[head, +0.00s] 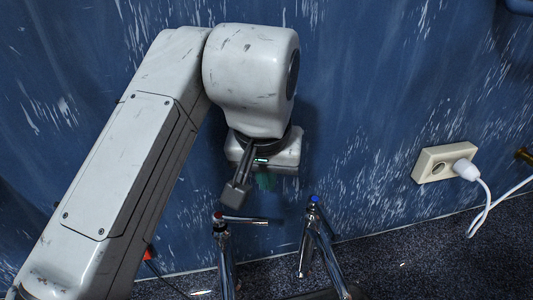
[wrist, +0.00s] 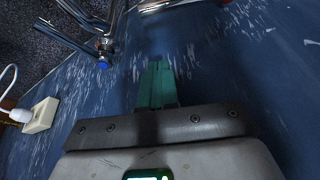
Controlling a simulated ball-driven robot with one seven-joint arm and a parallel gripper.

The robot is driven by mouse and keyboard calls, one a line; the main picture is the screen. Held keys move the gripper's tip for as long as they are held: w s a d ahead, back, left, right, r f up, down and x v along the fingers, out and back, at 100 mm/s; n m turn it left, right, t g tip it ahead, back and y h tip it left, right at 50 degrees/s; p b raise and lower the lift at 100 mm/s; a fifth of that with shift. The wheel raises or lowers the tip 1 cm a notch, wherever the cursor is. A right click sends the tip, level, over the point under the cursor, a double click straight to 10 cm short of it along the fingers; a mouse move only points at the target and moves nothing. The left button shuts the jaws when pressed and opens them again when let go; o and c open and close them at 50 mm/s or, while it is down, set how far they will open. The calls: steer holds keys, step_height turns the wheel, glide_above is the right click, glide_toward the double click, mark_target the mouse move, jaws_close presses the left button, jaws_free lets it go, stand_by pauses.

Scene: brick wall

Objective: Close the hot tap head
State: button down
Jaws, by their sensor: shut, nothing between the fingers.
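The hot tap head (head: 218,216) has a red mark and sits on an upright chrome pipe in the head view; its lever points right. A chrome part with a red spot (wrist: 225,2), seemingly this head, is cut by the top edge of the wrist view. The cold tap head (head: 314,200) with a blue mark stands to the right; it shows upper left in the wrist view (wrist: 103,64). My gripper (head: 265,182) is above the hot tap lever in the head picture, with a visible gap. Its green fingers (wrist: 159,65) are together and empty.
A scratched blue wall (head: 385,80) stands behind the taps. A cream socket (head: 432,164) with a white plug (head: 466,169) and cable is at the right; it also shows at the left of the wrist view (wrist: 41,115). The dark speckled floor (head: 440,260) is mostly clear at the right.

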mark_target(241, 222)
steer(key=shift+s+a+f+p, duration=0.1)
steer(key=shift+s+f+p, duration=0.45)
steer(key=shift+s+f, duration=0.95)
